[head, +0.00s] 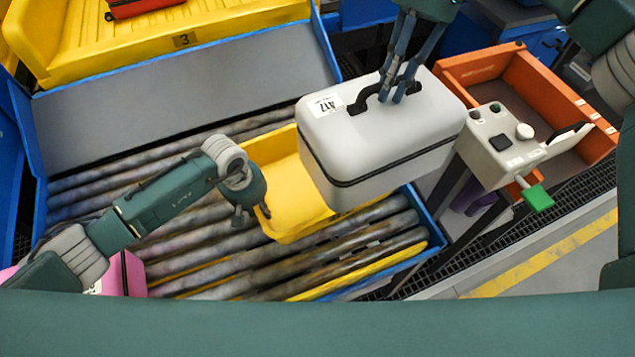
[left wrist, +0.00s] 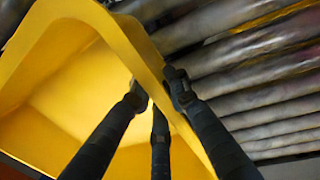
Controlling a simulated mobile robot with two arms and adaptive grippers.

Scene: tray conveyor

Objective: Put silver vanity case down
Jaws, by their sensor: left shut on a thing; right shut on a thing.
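The silver vanity case (head: 370,150) is a light grey box with a black seam, a black handle and a white label reading 417. My right gripper (head: 395,85) comes from the top of the head view and is shut on its handle. The case hangs upright above the conveyor rollers and hides part of the yellow tray (head: 283,214). My left gripper (head: 252,212) is shut on that tray's left rim. In the left wrist view the fingers straddle the tray's yellow rim (left wrist: 125,45); the visible tray inside looks empty.
Conveyor rollers (head: 210,268) run below the tray, with a blue side rail (head: 437,232). A pink case (head: 133,272) lies lower left. A yellow tray marked 3 (head: 215,25) stands behind.

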